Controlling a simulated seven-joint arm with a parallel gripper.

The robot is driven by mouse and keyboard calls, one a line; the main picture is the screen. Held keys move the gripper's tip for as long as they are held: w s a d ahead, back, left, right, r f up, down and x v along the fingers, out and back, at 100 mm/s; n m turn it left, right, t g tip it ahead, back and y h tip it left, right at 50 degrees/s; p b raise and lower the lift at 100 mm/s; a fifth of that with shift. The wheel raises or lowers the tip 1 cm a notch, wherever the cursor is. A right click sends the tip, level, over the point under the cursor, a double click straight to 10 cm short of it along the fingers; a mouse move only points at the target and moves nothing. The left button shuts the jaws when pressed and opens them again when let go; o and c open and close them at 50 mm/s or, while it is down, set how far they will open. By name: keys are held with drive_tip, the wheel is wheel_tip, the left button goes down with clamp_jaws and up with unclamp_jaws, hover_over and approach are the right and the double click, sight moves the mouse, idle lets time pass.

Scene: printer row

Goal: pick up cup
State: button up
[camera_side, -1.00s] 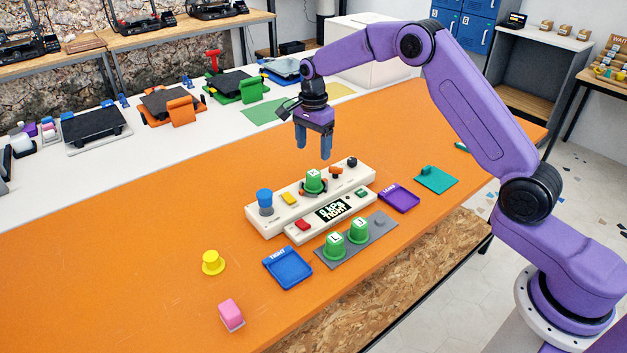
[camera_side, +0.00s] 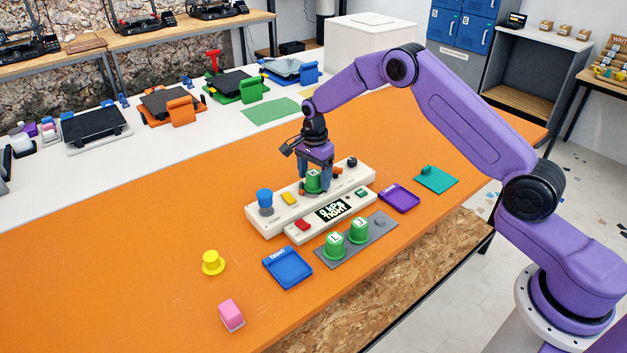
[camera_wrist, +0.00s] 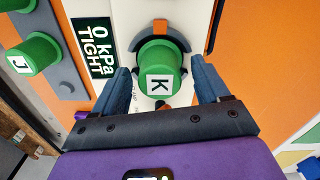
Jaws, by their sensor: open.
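A green cup marked K (camera_side: 313,181) stands upside down on the cream test device (camera_side: 275,217). My gripper (camera_side: 320,183) is lowered at this cup, with its fingers open. In the wrist view the green K cup (camera_wrist: 159,72) lies between the two blue fingertips of my gripper (camera_wrist: 162,78), with a gap on each side. Two more green cups, one marked L (camera_side: 333,245) and one marked J (camera_side: 358,231), stand on a grey strip (camera_side: 328,262) in front of the device. The J cup also shows in the wrist view (camera_wrist: 36,54).
The device's display (camera_side: 333,209) reads 0 kPa TIGHT. A blue cup (camera_side: 264,197) stands at the device's left end. A blue tray (camera_side: 287,281) and a purple tray (camera_side: 399,208) lie nearby. A yellow piece (camera_side: 212,262) and a pink block (camera_side: 230,314) sit at the front left.

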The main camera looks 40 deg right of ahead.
drive_tip(key=c, duration=1.2)
